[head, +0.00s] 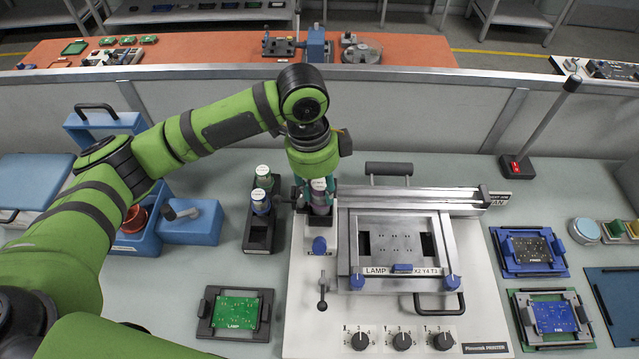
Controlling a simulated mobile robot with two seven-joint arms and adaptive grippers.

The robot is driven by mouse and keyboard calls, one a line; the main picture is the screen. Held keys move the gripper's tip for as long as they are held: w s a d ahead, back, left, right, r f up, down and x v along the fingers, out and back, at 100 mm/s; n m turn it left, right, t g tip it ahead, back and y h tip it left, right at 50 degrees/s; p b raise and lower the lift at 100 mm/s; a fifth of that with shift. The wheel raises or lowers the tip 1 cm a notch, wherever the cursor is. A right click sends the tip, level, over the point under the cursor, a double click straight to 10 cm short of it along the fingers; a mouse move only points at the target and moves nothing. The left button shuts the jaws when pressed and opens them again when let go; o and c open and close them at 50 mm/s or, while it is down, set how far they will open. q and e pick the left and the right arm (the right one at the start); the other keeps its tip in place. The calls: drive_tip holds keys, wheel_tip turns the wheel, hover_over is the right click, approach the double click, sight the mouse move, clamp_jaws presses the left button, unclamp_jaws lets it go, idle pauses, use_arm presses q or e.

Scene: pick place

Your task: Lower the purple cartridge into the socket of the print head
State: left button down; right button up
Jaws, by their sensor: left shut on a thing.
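My left gripper (319,188) comes down from above at the left side of the printer. It is shut on the purple cartridge (320,197), which is upright. The cartridge is at the dark socket (320,216) of the print head, by the left end of the printer's rail. Gripper and arm hide part of the cartridge, and I cannot tell how deep it sits. My right gripper is not in view.
A green board in a dark holder (208,313) lies in front. A grey partition (420,120) runs behind.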

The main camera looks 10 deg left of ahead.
use_arm(q)
drive_tip(key=shift+f, duration=0.7)
idle(0.3)
drive_tip(key=c, duration=0.7)
unclamp_jaws()
drive_tip(key=shift+c, duration=0.2)
drive_tip(key=c, duration=0.4)
drive_tip(key=shift+o, duration=0.2)
wheel_tip(320, 180, up, 2)
drive_tip(key=p, duration=0.3)
drive_tip(key=shift+r, duration=0.25)
wheel_tip(320, 180, up, 2)
drive_tip(key=shift+r+p, duration=0.15)
drive_tip(key=shift+p, duration=0.9)
drive_tip(key=shift+r, duration=1.1)
